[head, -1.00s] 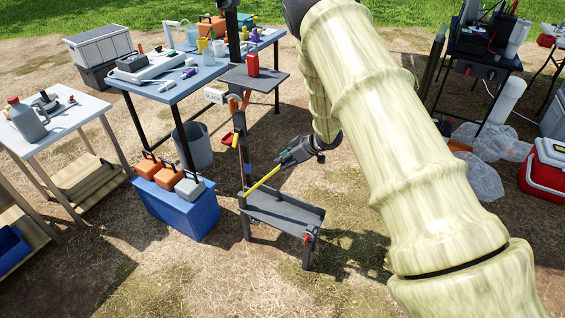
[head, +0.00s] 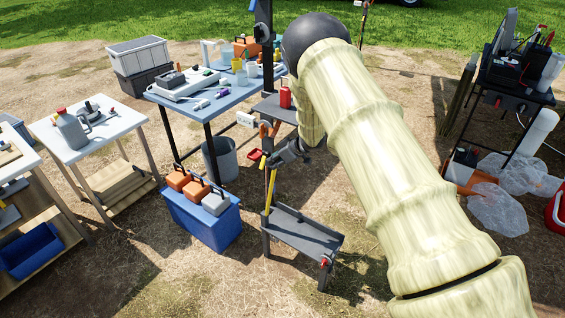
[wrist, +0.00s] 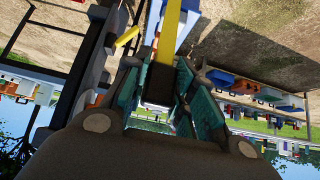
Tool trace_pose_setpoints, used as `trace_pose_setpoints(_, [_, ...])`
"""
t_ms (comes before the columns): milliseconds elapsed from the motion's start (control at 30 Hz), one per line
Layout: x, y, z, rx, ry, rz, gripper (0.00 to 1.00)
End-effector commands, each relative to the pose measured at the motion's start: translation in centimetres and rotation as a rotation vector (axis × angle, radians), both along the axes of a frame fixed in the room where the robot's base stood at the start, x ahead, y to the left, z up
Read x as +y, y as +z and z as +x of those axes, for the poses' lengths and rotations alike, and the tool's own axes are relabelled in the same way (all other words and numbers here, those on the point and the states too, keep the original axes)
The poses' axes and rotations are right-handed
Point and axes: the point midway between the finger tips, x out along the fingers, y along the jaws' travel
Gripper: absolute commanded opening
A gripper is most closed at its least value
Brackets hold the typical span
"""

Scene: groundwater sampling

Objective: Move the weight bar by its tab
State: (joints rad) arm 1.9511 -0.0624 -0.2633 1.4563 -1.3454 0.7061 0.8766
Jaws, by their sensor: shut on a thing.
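A long yellow bar (head: 271,188) stands nearly upright, leaning slightly, at the left end of a grey trough-like stand (head: 304,238). I take it to be the weight bar. My gripper (head: 275,161) is at its upper end. In the wrist view, the teal finger pads of my gripper (wrist: 160,88) are shut around a dark end piece, perhaps the tab, with the yellow bar (wrist: 174,28) running away from it. The bar's lower end meets the stand's left edge in the head view; I cannot tell whether it touches.
A blue crate (head: 207,228) with orange and grey handled blocks stands left of the stand. A dark post with a small shelf rises behind it. A blue-topped table (head: 222,101) and a grey bucket (head: 224,160) are farther back. Bare ground lies in front.

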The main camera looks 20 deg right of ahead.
Motion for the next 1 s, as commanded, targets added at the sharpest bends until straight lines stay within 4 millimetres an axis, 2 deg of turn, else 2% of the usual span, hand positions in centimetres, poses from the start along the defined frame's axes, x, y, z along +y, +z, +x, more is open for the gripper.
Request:
trace_pose_setpoints(433, [0.19, 0.35, 0.5, -0.005, -0.001, 0.0, 0.0])
trace_pose_setpoints(467, [0.17, 0.35, 0.5, -0.005, -0.001, 0.0, 0.29])
trace_pose_setpoints(567, [0.18, 0.32, 0.46, -0.004, -0.001, 0.0, 0.47])
trace_pose_setpoints(1000, [-0.07, 0.63, 0.05, -0.002, -0.001, -0.001, 0.48])
